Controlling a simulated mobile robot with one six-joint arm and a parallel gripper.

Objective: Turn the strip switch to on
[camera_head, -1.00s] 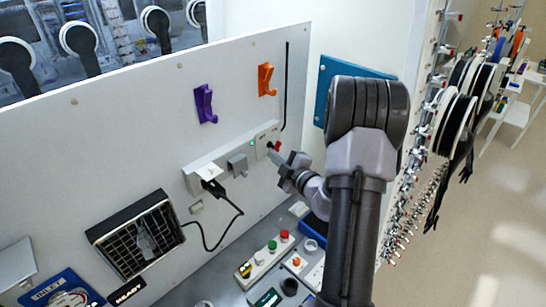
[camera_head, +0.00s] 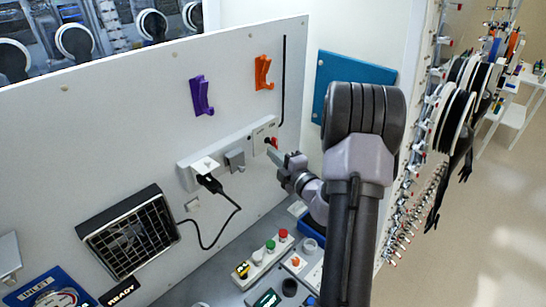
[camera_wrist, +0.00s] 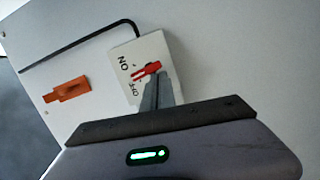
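The strip switch is a red lever (camera_wrist: 146,71) on a white plate (camera_wrist: 153,52) at the right end of the power strip (camera_head: 216,157). In the wrist view the plate is marked ON and OFF, and the lever lies slanted between the two words, so its setting is unclear. The red lever (camera_head: 274,143) also shows small in the head view. My gripper (camera_head: 271,153) points at the plate from the lower right. In the wrist view its fingers (camera_wrist: 157,82) are together, with the tips at the lever, touching or very near. Part of the lever is hidden behind them.
A black plug (camera_head: 208,183) with its cord sits in the strip. An orange hook (camera_head: 263,72) and a purple hook (camera_head: 202,96) are above it. A fan (camera_head: 128,232) is at lower left. A button box (camera_head: 266,256) and other items crowd the bench below.

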